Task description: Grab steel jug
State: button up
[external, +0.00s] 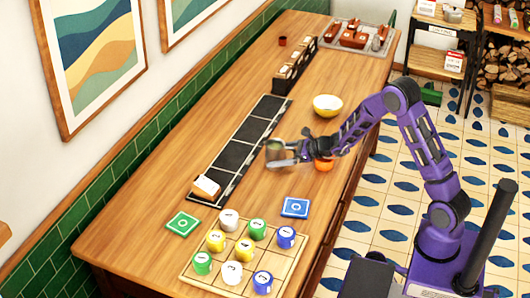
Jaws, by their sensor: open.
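The steel jug (275,148) looks like a small grey-green cylinder near the middle of the long wooden table, by the dark tiled strip. My gripper (284,156) is open and low over the table, right at the jug. One finger shows at the jug's near side. I cannot tell whether the fingers touch it or how far they reach around it. The jug's lower part is partly hidden by the gripper.
An orange (324,165) sits just beneath my wrist. A yellow bowl (327,105) stands behind. A dark strip (237,155) runs along the left.

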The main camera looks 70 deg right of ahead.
jog(key=shift+w+f, duration=0.2)
jog(key=shift+w, duration=0.3)
jog(key=c, duration=1.4)
jog(key=shift+r, duration=0.15)
